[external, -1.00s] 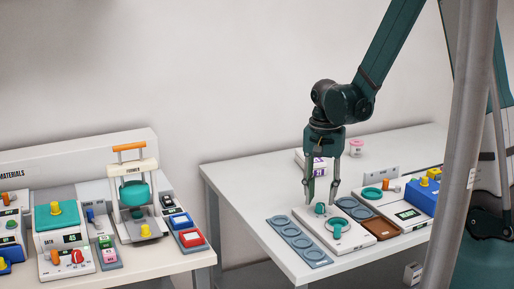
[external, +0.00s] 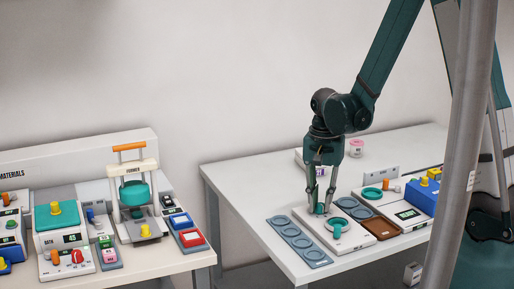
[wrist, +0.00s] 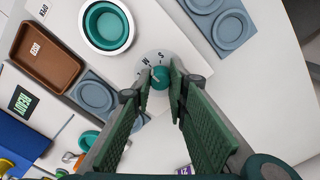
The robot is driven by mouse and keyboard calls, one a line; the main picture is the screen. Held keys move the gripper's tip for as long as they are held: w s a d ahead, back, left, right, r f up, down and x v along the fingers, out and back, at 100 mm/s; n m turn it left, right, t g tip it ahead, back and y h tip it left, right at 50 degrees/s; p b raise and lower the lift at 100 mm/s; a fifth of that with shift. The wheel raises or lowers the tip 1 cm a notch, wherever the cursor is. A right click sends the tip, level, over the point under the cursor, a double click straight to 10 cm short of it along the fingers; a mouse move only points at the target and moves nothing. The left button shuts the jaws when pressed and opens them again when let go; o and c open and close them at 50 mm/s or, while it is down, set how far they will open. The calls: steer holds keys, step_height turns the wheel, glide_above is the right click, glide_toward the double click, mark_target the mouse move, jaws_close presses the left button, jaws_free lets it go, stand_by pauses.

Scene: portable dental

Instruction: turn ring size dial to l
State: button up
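The ring size dial is a round teal knob (wrist: 161,77) with a pale pointer line, on a light lettered disc (wrist: 158,58). An S and an M seem to show on the disc; the pointer's exact setting is too small to read. In the external view the dial (external: 319,209) sits on a white panel (external: 359,239) at the table's front. My gripper (external: 319,211) points down over it, one finger on each side of the knob. In the wrist view my gripper (wrist: 161,76) has both fingers against or very close to the knob, appearing shut on it. The fingers hide part of the disc.
A teal ring cup (wrist: 107,25) is on the same panel beside the dial. A blue-grey tray with round recesses (external: 297,241) lies left, a brown tray (external: 383,229) right. A blue box (external: 421,200) stands farther right. The table behind is mostly clear.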

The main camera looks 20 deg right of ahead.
mark_target(320, 204)
steer(key=shift+n, duration=0.4)
steer(key=n+b, duration=0.2)
steer(key=n, duration=0.1)
steer(key=shift+n+b, duration=0.5)
steer(key=shift+n, duration=1.5)
steer(key=o, duration=0.9)
steer(key=shift+r, duration=0.2)
steer(key=shift+r, duration=5.85)
